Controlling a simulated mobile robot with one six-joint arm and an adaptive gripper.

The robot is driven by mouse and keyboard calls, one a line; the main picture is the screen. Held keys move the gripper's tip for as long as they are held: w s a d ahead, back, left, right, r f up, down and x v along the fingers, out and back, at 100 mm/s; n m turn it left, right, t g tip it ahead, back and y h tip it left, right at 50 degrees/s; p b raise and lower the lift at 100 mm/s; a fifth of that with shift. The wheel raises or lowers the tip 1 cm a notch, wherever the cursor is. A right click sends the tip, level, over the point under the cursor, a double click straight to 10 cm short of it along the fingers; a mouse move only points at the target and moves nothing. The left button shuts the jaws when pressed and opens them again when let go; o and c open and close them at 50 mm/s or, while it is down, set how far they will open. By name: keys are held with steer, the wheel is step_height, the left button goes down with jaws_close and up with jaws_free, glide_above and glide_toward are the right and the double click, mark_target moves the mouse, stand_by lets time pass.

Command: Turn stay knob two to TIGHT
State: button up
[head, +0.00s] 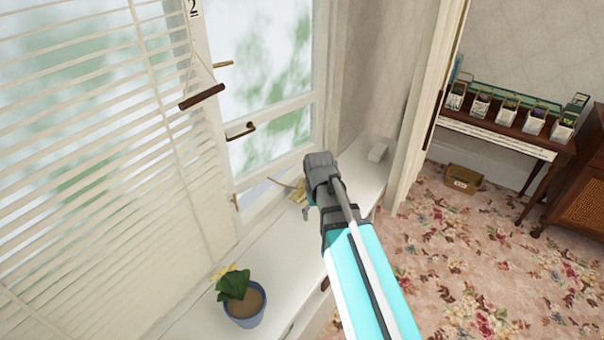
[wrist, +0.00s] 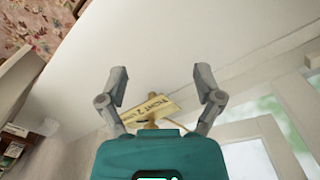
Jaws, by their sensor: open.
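A small yellowish plate (wrist: 150,106) shows between my fingers in the wrist view. Its lettering appears upside down and seems to include TIGHT and a 2. A tan part (wrist: 150,125), possibly the stay knob, shows at the plate's near edge, its lower end hidden behind my gripper housing. My gripper (wrist: 160,74) is open, with one finger on each side of the plate and apart from it. In the head view my gripper (head: 307,208) is over the white sill by the window, and the plate (head: 297,190) shows just left of it, partly covered.
A blue flowerpot (head: 245,308) stands on the white sill (head: 195,316). A wooden bar (head: 201,96) hangs on cords before the blinds (head: 85,150). A brown window handle (head: 240,131) sticks out from the frame.

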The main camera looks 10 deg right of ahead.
mark_target(303, 180)
steer(key=w+r+n+p, duration=0.2)
steer(key=w+r+p, duration=0.2)
steer(key=w, duration=0.6)
steer(key=w+r+n+p, duration=0.2)
steer(key=w+r+p, duration=0.2)
steer(key=w, duration=0.6)
step_height(303, 180, up, 2)
steer(key=shift+w+n+p, duration=0.2)
steer(key=shift+n+p, duration=0.1)
steer(key=shift+p, duration=0.05)
steer(key=shift+f, duration=0.2)
step_height(303, 180, down, 13)
steer(key=b, duration=1.3)
steer(key=shift+f+b, duration=0.2)
steer(key=shift+b, duration=0.2)
steer(key=shift+a, duration=0.1)
steer(key=c, duration=1.2)
steer(key=shift+o, duration=0.2)
